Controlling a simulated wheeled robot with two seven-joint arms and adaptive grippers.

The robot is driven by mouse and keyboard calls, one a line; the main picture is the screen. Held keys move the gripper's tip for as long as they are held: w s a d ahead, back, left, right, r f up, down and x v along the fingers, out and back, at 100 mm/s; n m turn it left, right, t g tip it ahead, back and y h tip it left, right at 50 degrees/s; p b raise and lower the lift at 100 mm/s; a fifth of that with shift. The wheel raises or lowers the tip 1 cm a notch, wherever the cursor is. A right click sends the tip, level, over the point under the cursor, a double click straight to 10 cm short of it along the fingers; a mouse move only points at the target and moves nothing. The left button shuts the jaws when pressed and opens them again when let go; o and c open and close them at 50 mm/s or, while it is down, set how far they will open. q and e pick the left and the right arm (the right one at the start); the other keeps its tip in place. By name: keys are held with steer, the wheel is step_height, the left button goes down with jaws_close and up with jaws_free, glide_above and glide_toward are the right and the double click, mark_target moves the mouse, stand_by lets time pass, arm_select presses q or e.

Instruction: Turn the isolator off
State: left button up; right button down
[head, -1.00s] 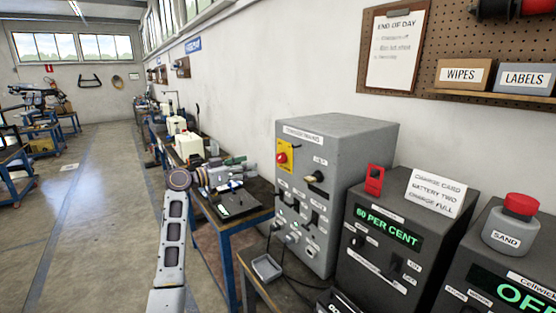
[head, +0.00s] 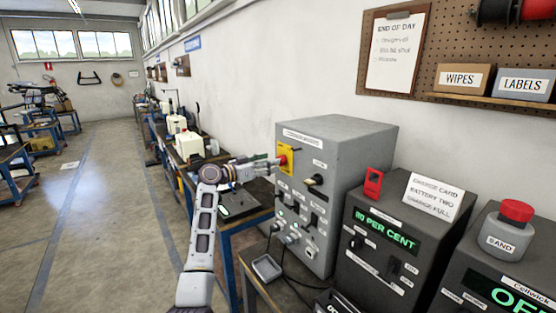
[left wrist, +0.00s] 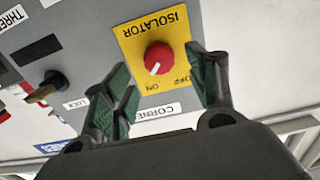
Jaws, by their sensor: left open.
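The isolator is a red round knob (left wrist: 158,57) on a yellow plate (left wrist: 133,42) lettered ISOLATOR, OFF and ON, upside down in the left wrist view. Its white mark points toward ON. In the head view the yellow plate (head: 287,152) is on the front of a grey cabinet (head: 355,140). My left gripper (left wrist: 163,68) is open, with its green-padded fingers either side of the knob. In the head view the left gripper (head: 262,163) is right at the plate and partly hides the knob. I cannot tell whether the fingers touch it.
Below the isolator, the cabinet has a black rotary handle (head: 315,180), labels and several switches and sockets. A dark box reading 80 PER CENT (head: 387,235) stands to the right. A small grey tray (head: 267,267) lies on the bench in front.

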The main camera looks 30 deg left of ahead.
mark_target(281, 160)
arm_select(q)
steer(key=shift+p+x, duration=0.5)
steer(key=shift+x, duration=1.9)
arm_select(e)
steer(key=shift+w+d+r, duration=0.15)
steer(key=shift+w+r, duration=0.35)
steer(key=shift+r, duration=0.15)
arm_select(q)
steer(key=c, duration=1)
steer(key=shift+c, duration=0.2)
arm_select(e)
steer(key=shift+a, duration=0.3)
steer(key=shift+a, duration=0.1)
